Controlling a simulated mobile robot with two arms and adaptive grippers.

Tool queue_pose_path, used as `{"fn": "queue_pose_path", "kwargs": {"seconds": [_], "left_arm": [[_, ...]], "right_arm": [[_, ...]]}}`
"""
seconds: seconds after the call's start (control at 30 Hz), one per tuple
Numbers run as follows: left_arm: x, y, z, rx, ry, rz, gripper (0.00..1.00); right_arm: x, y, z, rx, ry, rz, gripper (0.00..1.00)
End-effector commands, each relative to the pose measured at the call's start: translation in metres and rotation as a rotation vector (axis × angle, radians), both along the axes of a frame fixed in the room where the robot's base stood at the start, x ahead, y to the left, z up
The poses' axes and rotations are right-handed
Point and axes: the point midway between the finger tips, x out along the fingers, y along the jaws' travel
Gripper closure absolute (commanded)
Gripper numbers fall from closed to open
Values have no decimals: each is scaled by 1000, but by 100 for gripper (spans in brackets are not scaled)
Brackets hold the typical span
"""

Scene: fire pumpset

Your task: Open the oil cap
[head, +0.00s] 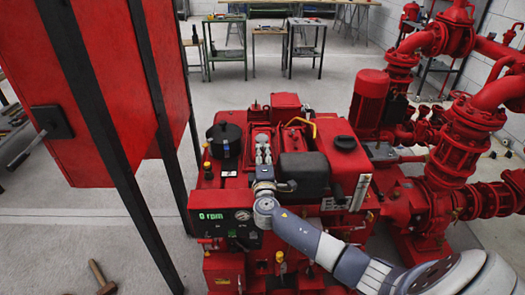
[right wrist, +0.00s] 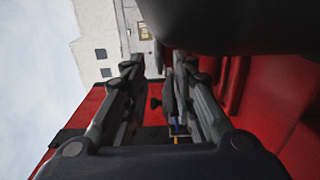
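The red engine (head: 290,130) of the pumpset stands in the middle of the head view. I cannot tell for sure which part is the oil cap. A round black cap (head: 345,142) sits on the red tank at the engine's right. A small black knob (right wrist: 155,103) shows beyond and between my fingers in the right wrist view; it may be a cap. My right gripper (head: 263,145) is over the engine's top, left of a black cylinder (head: 303,174). In the right wrist view its fingers (right wrist: 157,64) are apart with nothing between them. My left gripper is not in view.
A control panel (head: 226,224) reading 0 rpm is on the engine's front. A red cabinet (head: 100,90) with black posts stands at the left. Red pipes and pumps (head: 462,145) fill the right. Workbenches (head: 305,42) stand far back, with open floor before them.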

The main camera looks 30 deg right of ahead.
Motion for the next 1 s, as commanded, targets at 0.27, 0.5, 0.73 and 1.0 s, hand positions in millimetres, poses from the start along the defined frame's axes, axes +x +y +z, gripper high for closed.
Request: {"fn": "queue_pose_path", "kwargs": {"seconds": [0.27,0.5,0.73,1.0], "left_arm": [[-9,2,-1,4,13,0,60],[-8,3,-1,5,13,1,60],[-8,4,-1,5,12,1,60],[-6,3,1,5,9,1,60]], "right_arm": [[20,-12,0,0,0,0,75],[22,-13,-1,1,1,0,75],[22,-13,0,0,0,0,100],[23,-13,0,2,3,0,100]]}}
